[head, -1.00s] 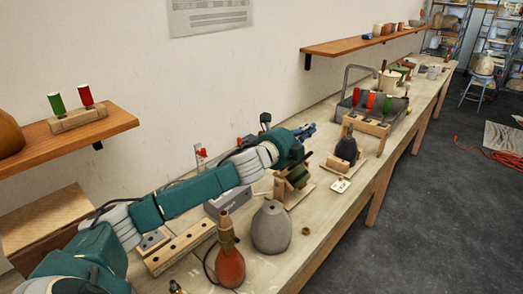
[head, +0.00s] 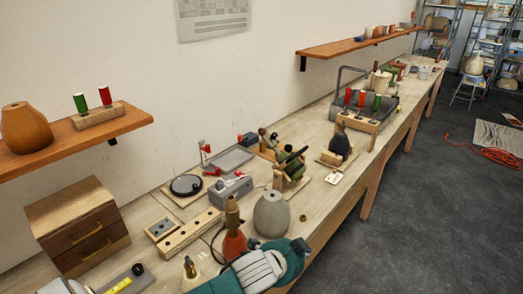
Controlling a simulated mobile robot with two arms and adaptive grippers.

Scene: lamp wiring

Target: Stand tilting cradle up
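The tilting cradle appears to be the wooden stand (head: 278,180) on the bench in the middle of the head view. A dark green, rounded body (head: 293,167) sits tilted in it, with a dark piece angled up at its upper right. The details are small, so I cannot tell how the cradle's parts join. Part of my teal arm crosses the bottom of the view, well in front of the cradle and apart from it. Neither gripper's fingers show.
A grey vase (head: 271,214) and an orange bottle-shaped lamp base (head: 234,244) stand in front of the cradle. A dark vase (head: 339,146) on a wooden stand is to its right. A grey box (head: 231,189) lies to its left. The bench's right edge is open.

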